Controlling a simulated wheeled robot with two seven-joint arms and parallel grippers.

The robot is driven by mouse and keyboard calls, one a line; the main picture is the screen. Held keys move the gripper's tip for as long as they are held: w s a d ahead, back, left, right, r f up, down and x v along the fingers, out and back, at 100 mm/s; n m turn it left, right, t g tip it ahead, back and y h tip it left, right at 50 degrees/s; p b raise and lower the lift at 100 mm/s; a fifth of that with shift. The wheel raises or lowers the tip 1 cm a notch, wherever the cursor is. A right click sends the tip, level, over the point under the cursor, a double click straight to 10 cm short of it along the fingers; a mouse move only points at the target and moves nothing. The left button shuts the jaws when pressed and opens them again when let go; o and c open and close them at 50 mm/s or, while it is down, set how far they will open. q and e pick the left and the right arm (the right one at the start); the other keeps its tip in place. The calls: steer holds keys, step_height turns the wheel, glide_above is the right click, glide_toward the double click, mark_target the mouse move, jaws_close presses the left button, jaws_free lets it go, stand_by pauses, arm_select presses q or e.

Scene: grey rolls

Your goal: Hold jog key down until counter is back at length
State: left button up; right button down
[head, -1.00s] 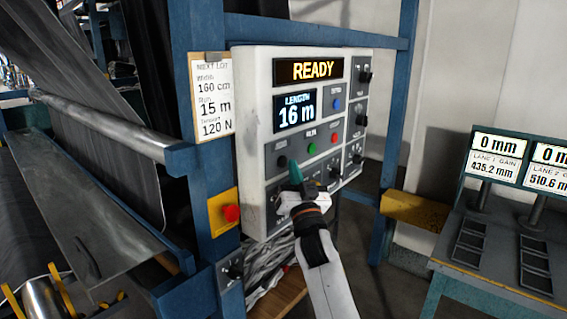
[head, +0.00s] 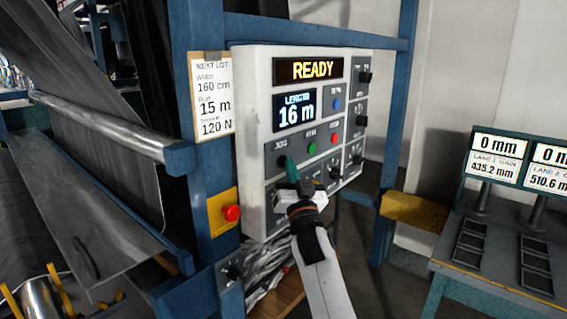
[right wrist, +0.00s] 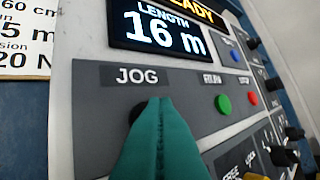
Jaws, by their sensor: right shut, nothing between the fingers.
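The counter (head: 296,112) on the white control panel (head: 254,75) reads LENGTH 16 m; it also shows in the right wrist view (right wrist: 160,32). A READY sign (head: 312,69) is lit above it. The black jog key (right wrist: 136,112) sits under the label JOG, mostly hidden behind my fingertips. My right gripper (head: 289,163) has its green fingers shut and empty, with the tips in front of the jog key (right wrist: 158,103). I cannot tell whether they touch or press it. My left gripper is not in view.
Green (right wrist: 224,104) and red (right wrist: 252,98) buttons sit right of the jog key, with a blue one (head: 337,104) above. A lot card (head: 212,95) reads Run 15 m. A red emergency button (head: 231,213) is at lower left. A gauge table (head: 445,262) stands right.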

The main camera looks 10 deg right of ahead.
steer(key=shift+w+a+b, duration=0.25)
steer(key=shift+w+b, duration=0.1)
stand_by(0.4)
steer(key=shift+s+d, duration=0.1)
stand_by(2.8)
steer(key=shift+s+d+p, duration=0.4)
steer(key=shift+s+p, duration=0.15)
steer(key=shift+p, duration=0.1)
steer(key=s+d+p, duration=0.1)
steer(key=s, duration=0.1)
steer(key=s+d+p, duration=0.2)
stand_by(0.3)
